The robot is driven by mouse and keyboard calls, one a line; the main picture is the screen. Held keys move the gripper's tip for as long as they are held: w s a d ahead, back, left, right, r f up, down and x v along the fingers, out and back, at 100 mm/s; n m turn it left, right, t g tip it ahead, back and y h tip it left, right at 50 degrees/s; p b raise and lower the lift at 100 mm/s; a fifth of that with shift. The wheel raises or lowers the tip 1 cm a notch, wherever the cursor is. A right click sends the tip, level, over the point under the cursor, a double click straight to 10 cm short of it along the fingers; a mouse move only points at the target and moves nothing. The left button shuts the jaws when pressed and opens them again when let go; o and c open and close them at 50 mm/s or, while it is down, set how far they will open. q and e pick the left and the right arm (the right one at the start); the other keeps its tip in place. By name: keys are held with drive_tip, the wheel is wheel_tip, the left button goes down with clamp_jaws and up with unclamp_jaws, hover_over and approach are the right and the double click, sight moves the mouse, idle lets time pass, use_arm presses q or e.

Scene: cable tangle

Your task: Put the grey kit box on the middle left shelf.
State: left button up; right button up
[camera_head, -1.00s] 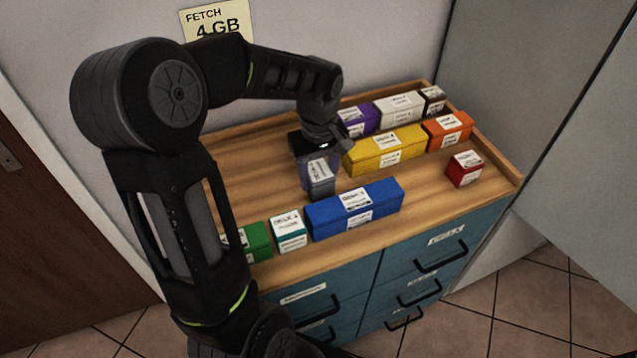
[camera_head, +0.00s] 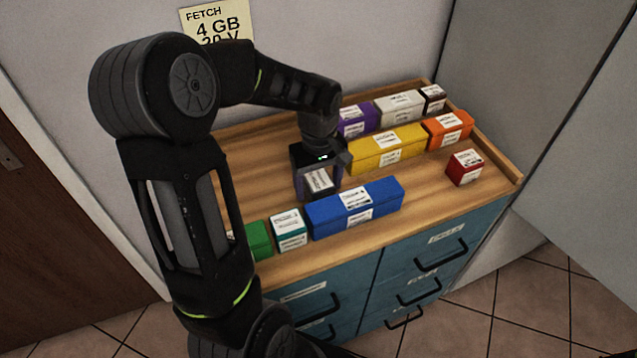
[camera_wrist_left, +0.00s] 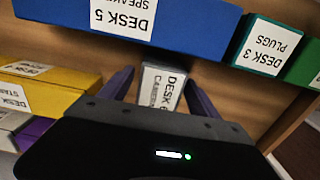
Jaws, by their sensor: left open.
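The small grey box (camera_wrist_left: 160,88) with a white label reading DESK 6 stands on the wooden top between the fingers of my left gripper. It also shows in the head view (camera_head: 319,182), partly hidden by the gripper. My left gripper (camera_head: 318,188) is open, pointing down, with one finger on each side of the box. In the left wrist view the two purple-grey fingers (camera_wrist_left: 161,92) flank the box; I cannot tell whether they touch it. My right gripper and the middle left shelf are not visible.
A blue box (camera_head: 380,202), teal-and-white box (camera_head: 289,231) and green box (camera_head: 259,240) stand in front. Yellow (camera_head: 398,143), orange (camera_head: 450,131), purple (camera_head: 357,124), white (camera_head: 399,106) and red (camera_head: 465,168) boxes stand around. A low rim (camera_head: 500,165) edges the top.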

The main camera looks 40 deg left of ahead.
sight(319, 180)
use_arm(q)
drive_tip(key=shift+r, duration=0.25)
wheel_tip(319, 180, up, 12)
idle(0.5)
idle(0.3)
drive_tip(key=shift+o, duration=0.4)
drive_tip(key=shift+d, duration=0.1)
